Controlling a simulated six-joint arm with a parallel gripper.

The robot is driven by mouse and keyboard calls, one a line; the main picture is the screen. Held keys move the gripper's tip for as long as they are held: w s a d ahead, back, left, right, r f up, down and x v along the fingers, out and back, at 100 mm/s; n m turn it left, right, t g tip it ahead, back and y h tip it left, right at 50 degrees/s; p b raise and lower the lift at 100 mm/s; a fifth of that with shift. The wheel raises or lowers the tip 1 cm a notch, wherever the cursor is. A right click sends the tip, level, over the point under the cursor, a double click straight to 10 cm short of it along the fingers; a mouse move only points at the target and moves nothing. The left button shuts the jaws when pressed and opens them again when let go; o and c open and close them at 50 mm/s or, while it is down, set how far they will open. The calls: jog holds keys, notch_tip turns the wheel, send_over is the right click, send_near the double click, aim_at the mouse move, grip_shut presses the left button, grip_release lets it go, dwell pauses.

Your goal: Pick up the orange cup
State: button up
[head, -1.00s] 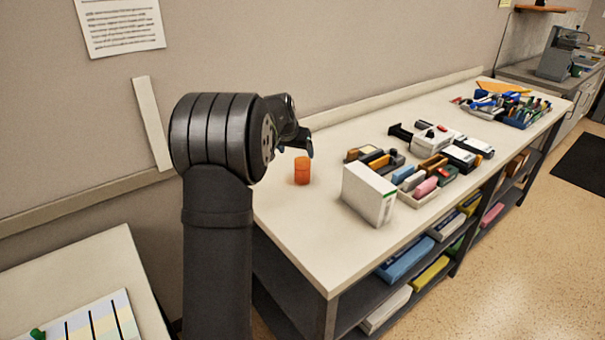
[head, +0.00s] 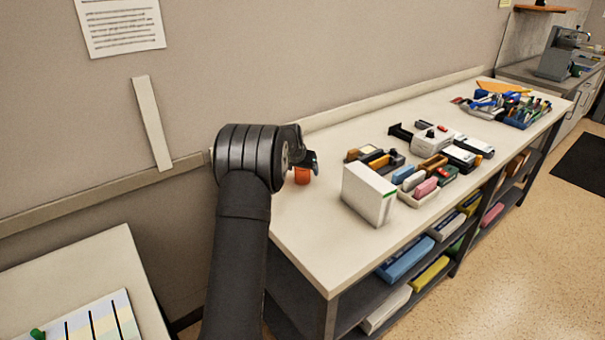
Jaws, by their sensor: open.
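The orange cup (head: 302,177) stands on the white workbench (head: 310,245), near its left end. My gripper (head: 312,166) is open and is down at the cup, covering part of its upper side. One dark finger shows in front of or beside the cup's top. The other finger is hidden behind my arm. I cannot tell whether the fingers touch the cup or stand around it.
A white box (head: 368,193) stands on the bench right of the cup. The wall runs along the back. Bare bench lies in front of the cup.

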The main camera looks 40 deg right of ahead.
jog(key=shift+w+d+f, duration=0.1)
jog(key=shift+d+f, duration=0.1)
jog(key=shift+f, duration=0.1)
jog(key=c, duration=1.1)
jog(key=shift+o, duration=0.2)
